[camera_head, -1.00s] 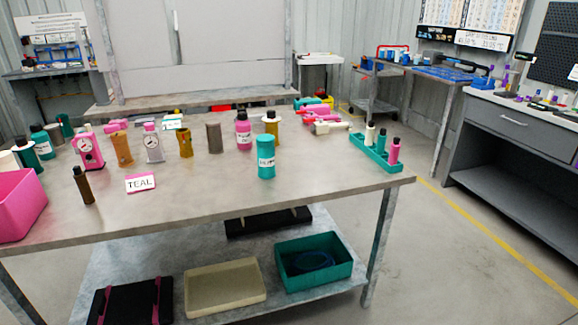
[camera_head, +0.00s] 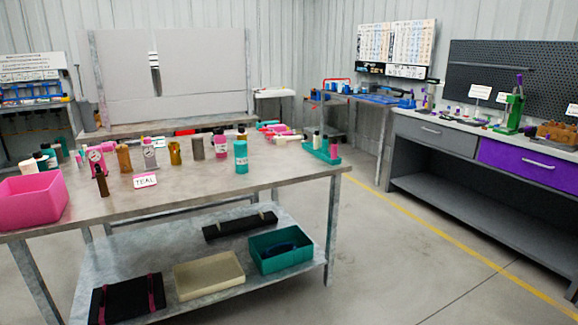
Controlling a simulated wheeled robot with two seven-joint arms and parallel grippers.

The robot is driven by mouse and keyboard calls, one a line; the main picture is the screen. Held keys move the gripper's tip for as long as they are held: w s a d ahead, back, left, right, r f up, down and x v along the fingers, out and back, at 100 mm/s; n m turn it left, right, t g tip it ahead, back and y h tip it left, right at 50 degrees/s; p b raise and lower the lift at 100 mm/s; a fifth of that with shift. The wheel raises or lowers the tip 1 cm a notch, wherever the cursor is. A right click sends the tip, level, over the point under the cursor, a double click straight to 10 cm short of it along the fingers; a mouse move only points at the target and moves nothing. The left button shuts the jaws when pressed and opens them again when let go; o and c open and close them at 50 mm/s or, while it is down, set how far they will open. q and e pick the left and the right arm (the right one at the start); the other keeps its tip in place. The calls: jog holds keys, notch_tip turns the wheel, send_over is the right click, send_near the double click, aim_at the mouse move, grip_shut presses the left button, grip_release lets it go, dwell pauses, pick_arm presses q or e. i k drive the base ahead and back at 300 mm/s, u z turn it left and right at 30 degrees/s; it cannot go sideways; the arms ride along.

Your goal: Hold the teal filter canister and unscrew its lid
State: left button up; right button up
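A teal canister (camera_head: 241,157) with a pale label stands upright near the front right part of the metal workbench (camera_head: 200,188). Its top looks teal as well, and I cannot make out the seam of a lid. A white card (camera_head: 146,181) reading TEAL stands on the bench to its left. Neither of my grippers is in view.
The floor (camera_head: 400,262) to the right is clear up to a grey bench.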

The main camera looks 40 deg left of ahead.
aim_at(241, 165)
jog(key=z, duration=0.1)
jog(key=i, duration=1.7)
jog(key=u, duration=1.05)
jog(key=i, duration=1.1)
jog(key=u, duration=1.2)
